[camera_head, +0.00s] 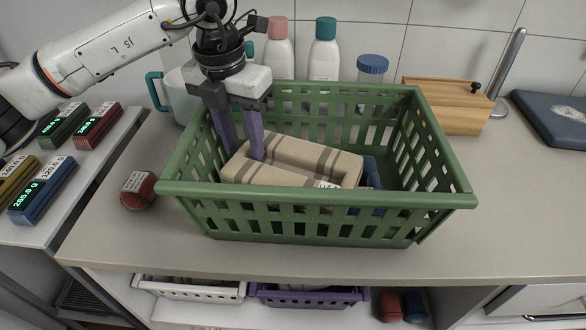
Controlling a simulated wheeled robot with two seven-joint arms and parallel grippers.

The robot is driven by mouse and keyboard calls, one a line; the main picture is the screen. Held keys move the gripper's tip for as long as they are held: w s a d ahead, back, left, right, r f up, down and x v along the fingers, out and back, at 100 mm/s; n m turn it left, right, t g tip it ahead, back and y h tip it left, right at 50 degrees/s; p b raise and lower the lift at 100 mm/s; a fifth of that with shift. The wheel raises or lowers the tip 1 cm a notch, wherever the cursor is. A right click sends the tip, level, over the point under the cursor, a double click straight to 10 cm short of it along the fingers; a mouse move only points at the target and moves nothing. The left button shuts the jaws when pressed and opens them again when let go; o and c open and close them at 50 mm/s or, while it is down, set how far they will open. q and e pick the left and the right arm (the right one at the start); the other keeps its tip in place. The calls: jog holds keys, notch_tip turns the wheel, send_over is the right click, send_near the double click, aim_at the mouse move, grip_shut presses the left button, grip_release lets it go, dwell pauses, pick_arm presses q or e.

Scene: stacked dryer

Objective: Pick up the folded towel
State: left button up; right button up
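The folded towel (318,157), beige with brown stripes, lies in the green basket (320,200) on the counter, toward the basket's left and middle. My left gripper (243,153) reaches down into the basket from above, at the towel's left end. Its two purple fingers stand apart. One is at the towel's left side and the other comes down at the towel's upper face, with part of the towel's end between them. Whether they touch the cloth is not clear. The towel's lower front is partly hidden by the basket wall. My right gripper is not in view.
Bottles (323,55) and a wooden box (446,105) stand behind the basket. A red ball-like item (138,190) sits at its left. Dark blue cloth (371,175) lies in the basket beside the towel. The basket's right part looks empty. The counter at right is mostly clear.

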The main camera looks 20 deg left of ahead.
pick_arm(q)
jog(key=shift+f, duration=0.25)
grip_shut()
jog(key=shift+r, duration=0.1)
notch_tip(320, 180, up, 17)
jog(key=p, duration=0.1)
jog(key=f+n+b, duration=0.1)
jog(key=f+b, duration=0.2)
jog(key=f, duration=0.2)
jog(key=w+d+f+n+b, duration=0.1)
jog(key=f+b, duration=0.3)
jog(key=f, duration=0.1)
jog(key=d+f+n+b, duration=0.1)
jog(key=f+n+b, duration=0.1)
jog(key=f+b, duration=0.2)
jog(key=shift+w+d+f+y, duration=0.15)
jog(key=shift+w+f, duration=0.05)
jog(key=shift+f, duration=0.3)
jog(key=shift+w+d+f+y, duration=0.1)
jog(key=shift+w+f+y, duration=0.1)
jog(key=shift+f, duration=0.3)
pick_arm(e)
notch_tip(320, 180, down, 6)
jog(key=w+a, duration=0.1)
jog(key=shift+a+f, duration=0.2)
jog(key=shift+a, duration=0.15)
